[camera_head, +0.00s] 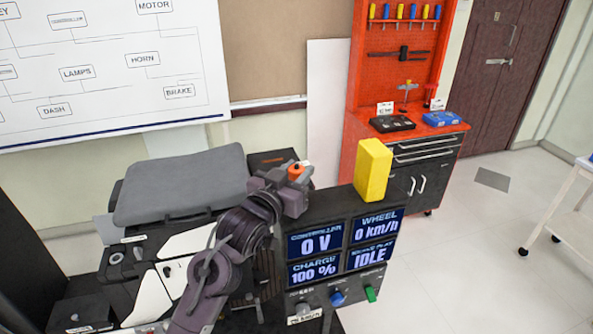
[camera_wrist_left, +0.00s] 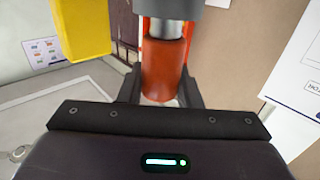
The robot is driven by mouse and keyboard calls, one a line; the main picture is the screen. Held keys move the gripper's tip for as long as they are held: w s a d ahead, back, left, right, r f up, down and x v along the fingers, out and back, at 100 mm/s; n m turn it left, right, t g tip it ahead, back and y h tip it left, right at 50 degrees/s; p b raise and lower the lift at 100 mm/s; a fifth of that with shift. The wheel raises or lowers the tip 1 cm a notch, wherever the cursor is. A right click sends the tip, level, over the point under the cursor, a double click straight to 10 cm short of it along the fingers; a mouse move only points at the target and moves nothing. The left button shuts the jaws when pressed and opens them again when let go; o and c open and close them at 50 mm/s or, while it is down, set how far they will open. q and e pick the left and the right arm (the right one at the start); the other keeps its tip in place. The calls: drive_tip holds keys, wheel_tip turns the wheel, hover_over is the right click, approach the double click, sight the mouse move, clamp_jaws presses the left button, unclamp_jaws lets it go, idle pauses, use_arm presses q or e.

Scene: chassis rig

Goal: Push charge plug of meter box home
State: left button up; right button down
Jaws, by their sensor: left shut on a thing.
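The meter box (camera_head: 330,262) is a dark panel with lit screens reading 0 V, 0 km/h, CHARGE 100 % and IDLE. My left gripper (camera_head: 296,176) is at the box's upper left corner, shut on an orange plug (camera_head: 297,170). In the left wrist view the orange plug (camera_wrist_left: 166,68) sits between the two dark fingers (camera_wrist_left: 160,92), with a grey cylindrical part (camera_wrist_left: 168,28) beyond it. I cannot tell how deep the plug sits, and its socket is hidden. My right gripper is out of view.
A yellow block (camera_head: 373,170) stands on top of the meter box, right of my left gripper; it also shows in the wrist view (camera_wrist_left: 75,28). A grey seat (camera_head: 180,185) lies to the left. A red tool cabinet (camera_head: 357,135) stands behind.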

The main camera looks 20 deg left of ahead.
use_arm(q)
drive_tip(key=shift+f+b, duration=0.4)
drive_tip(key=shift+f, duration=0.3)
drive_tip(key=o, duration=1.2)
drive_tip(key=shift+s, duration=0.25)
drive_tip(key=s+b, duration=0.1)
drive_tip(key=s, duration=0.2)
drive_tip(key=s+a+b, duration=0.1)
drive_tip(key=s+b, duration=0.1)
drive_tip(key=s, duration=0.2)
drive_tip(key=shift+s+a, duration=0.1)
drive_tip(key=shift+a, duration=0.1)
